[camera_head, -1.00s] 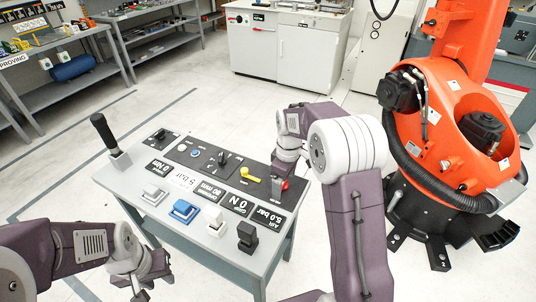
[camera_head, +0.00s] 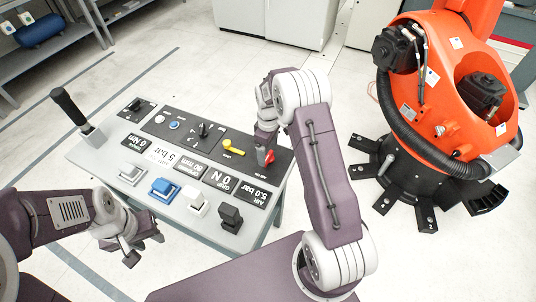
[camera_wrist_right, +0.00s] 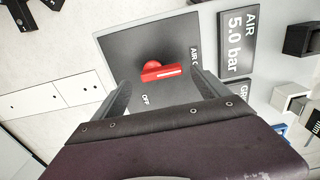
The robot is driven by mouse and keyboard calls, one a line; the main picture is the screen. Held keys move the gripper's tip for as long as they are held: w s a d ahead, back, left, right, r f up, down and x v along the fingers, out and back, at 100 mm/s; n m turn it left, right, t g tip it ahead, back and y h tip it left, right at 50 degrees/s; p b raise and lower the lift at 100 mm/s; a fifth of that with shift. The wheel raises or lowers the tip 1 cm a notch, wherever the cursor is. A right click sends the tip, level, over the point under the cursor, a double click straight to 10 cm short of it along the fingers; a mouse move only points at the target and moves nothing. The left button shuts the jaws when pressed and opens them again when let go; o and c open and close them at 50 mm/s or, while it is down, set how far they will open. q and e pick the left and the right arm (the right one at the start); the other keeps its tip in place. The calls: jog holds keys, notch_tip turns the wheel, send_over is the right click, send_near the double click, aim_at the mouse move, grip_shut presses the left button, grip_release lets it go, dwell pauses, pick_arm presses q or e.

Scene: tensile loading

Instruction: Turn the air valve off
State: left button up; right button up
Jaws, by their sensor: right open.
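The air valve has a red handle (camera_wrist_right: 162,72) on a dark plate with an "OFF" mark, at the right end of the control table. In the right wrist view the handle lies roughly crosswise between the fingertips. It also shows as a small red patch in the head view (camera_head: 269,158), partly hidden by my right gripper (camera_head: 264,148). My right gripper (camera_wrist_right: 163,90) is open, with one finger to each side of the handle; contact cannot be told. My left gripper (camera_head: 143,247) hangs empty at the table's front left, its fingers apart.
The control table (camera_head: 205,238) carries a yellow lever (camera_head: 233,148), a black lever (camera_head: 72,107), a blue button (camera_head: 163,190), white and black buttons and display plates. An "AIR 5.0 bar" plate (camera_wrist_right: 238,42) is beside the valve. An orange robot (camera_head: 440,85) stands at right.

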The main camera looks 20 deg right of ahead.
aim_at(268, 156)
jog(key=shift+s+a+f, duration=0.1)
jog(key=shift+s+f, duration=0.1)
jog(key=shift+f, duration=0.95)
jog(key=shift+w+f, duration=0.1)
jog(key=shift+f, duration=0.3)
jog(key=shift+c, duration=0.3)
jog(key=c, duration=1.3)
jog(key=shift+r, duration=0.1)
